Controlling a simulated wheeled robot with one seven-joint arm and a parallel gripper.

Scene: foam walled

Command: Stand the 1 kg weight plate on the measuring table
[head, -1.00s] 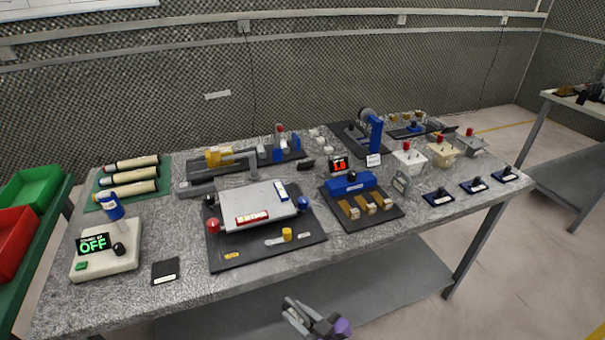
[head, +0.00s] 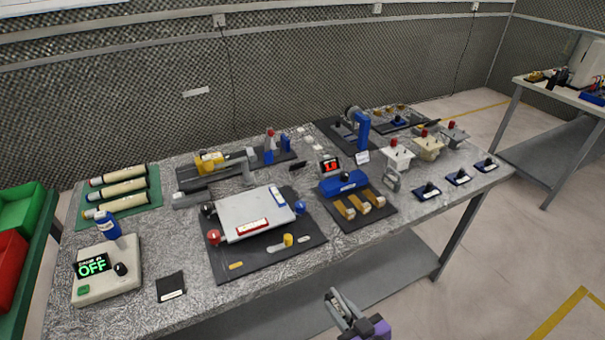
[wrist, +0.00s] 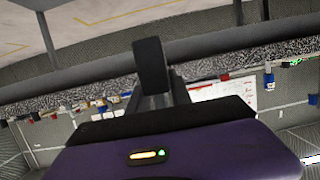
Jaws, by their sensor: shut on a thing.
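My gripper (head: 343,308), with a purple body, is low in front of the bench's front edge, apart from the bench. In the wrist view it is shut on a dark, rounded thing (wrist: 152,62) seen nearly edge-on, which fits the weight plate; no 1 kg marking is legible. In the head view the held thing is hard to tell from the grey fingers. A flat pale-grey platform (head: 258,208) with a red and a blue label, on a dark base with red and blue knobs, looks like the measuring table. Its top carries only the labels.
The long bench (head: 215,292) is crowded. A cream box reading OFF (head: 108,270) and a black pad (head: 171,287) are at front left. A blue block (head: 342,183) with brass pieces stands right of the platform. A second bench (head: 560,95) is at far right; floor between is clear.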

